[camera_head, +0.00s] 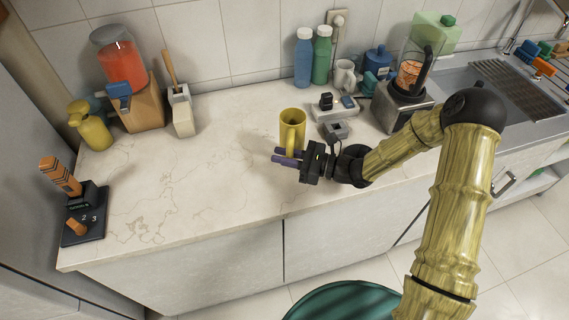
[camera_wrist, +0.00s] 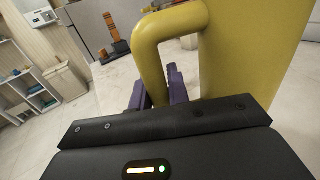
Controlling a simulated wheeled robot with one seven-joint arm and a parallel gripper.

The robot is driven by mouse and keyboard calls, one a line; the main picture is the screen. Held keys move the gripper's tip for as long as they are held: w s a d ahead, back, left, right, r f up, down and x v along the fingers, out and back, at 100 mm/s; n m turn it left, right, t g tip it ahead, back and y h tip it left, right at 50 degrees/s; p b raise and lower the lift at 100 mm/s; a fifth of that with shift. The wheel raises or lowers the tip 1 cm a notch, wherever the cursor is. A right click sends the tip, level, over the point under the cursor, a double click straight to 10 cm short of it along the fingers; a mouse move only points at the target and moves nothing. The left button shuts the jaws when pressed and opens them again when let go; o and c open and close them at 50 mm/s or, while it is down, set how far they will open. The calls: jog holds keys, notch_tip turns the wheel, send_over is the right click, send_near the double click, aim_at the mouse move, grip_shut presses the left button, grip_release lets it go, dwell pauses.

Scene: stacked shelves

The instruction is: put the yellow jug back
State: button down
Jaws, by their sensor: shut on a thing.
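The yellow jug (camera_head: 292,126) is upright at the middle of the counter in the head view, its handle facing my gripper. My gripper (camera_head: 283,157) has purple fingers and is shut on the jug at its handle side. In the wrist view the jug (camera_wrist: 250,60) fills the upper right, and its handle loops over the purple fingers (camera_wrist: 160,90). I cannot tell whether the jug's base touches the counter.
A power strip with plugs (camera_head: 334,108) lies just right of the jug. Blue and green bottles (camera_head: 303,58) stand behind. A blender (camera_head: 405,85) stands to the right. A yellow soap dispenser (camera_head: 90,126) and a dark numbered stand (camera_head: 84,215) are at left. The counter's left-middle (camera_head: 205,165) is clear.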

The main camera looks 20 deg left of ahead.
jog(key=shift+s+f, duration=0.1)
jog(key=shift+f, duration=2)
jog(key=shift+f, duration=0.2)
jog(key=c, duration=1.3)
grip_release()
jog(key=shift+c, duration=0.2)
jog(key=shift+d+r, duration=0.1)
jog(key=shift+r, duration=0.1)
jog(key=d+b, duration=0.2)
jog(key=d, duration=1)
jog(key=shift+s, duration=0.1)
